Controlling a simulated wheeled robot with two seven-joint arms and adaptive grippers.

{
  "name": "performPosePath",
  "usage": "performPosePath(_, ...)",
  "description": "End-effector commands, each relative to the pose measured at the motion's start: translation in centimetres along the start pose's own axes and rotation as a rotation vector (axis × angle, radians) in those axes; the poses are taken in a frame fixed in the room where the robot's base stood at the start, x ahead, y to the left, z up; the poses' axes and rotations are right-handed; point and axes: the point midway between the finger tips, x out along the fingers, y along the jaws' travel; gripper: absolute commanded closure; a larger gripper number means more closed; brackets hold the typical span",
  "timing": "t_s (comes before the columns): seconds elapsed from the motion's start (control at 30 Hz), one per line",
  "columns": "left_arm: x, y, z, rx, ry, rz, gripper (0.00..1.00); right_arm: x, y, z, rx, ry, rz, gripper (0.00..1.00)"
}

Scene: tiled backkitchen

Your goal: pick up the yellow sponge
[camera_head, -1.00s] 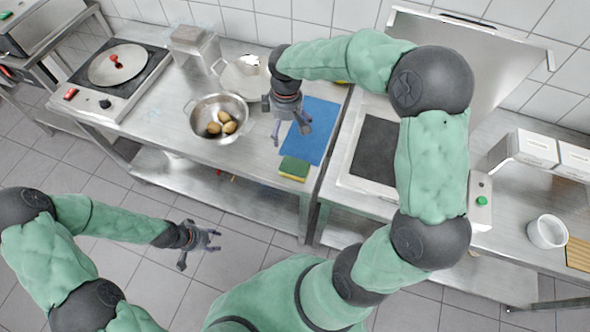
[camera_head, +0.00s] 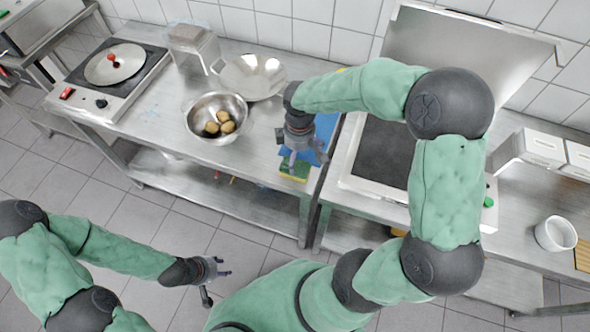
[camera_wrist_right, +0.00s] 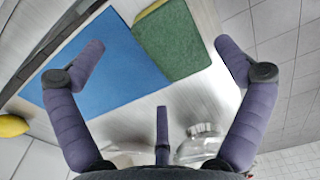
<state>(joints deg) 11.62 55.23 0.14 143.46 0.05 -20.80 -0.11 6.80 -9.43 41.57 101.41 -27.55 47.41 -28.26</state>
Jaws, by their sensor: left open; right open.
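The sponge (camera_head: 294,170), yellow with a green top, lies near the front edge of the steel table beside the blue board (camera_head: 326,130). In the right wrist view the sponge (camera_wrist_right: 172,40) shows its green face and a yellow side, ahead of and between the spread fingers. My right gripper (camera_head: 306,158) is open above the table, at the sponge's back edge, and partly covers it in the head view. Whether it touches the sponge I cannot tell. My left gripper (camera_head: 217,283) is open and empty, over the floor in front of the table.
A metal colander (camera_head: 238,104) with several potatoes stands left of the sponge, with a wide pan (camera_head: 262,86) behind it. A hot plate (camera_head: 108,75) stands at the left end. A dark griddle (camera_head: 385,150) with a raised lid is to the right. A yellow object (camera_wrist_right: 12,125) lies beyond the blue board.

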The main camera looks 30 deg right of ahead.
Motion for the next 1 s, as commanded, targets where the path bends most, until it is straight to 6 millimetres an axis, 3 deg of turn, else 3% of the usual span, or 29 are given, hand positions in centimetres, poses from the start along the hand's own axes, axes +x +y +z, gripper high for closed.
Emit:
performPosePath(0.37,2.2,-0.8,-0.1,0.001,0.0,0.0,0.58,4.7,-0.4,-0.6,0.0,-0.001,-0.001,0.0)
performPosePath(0.63,2.1,-0.8,-0.1,0.001,0.0,0.0,0.58,4.9,-0.3,-0.6,0.0,0.0,0.0,0.0)
performPosePath(0.8,2.1,-0.8,-0.1,0.001,0.0,0.0,0.58,4.9,-0.4,-0.6,0.0,0.0,0.0,0.28)
performPosePath(1.0,2.1,-0.8,-0.1,0.001,0.0,0.0,0.58,4.9,-0.4,-0.6,0.0,0.0,0.0,0.3)
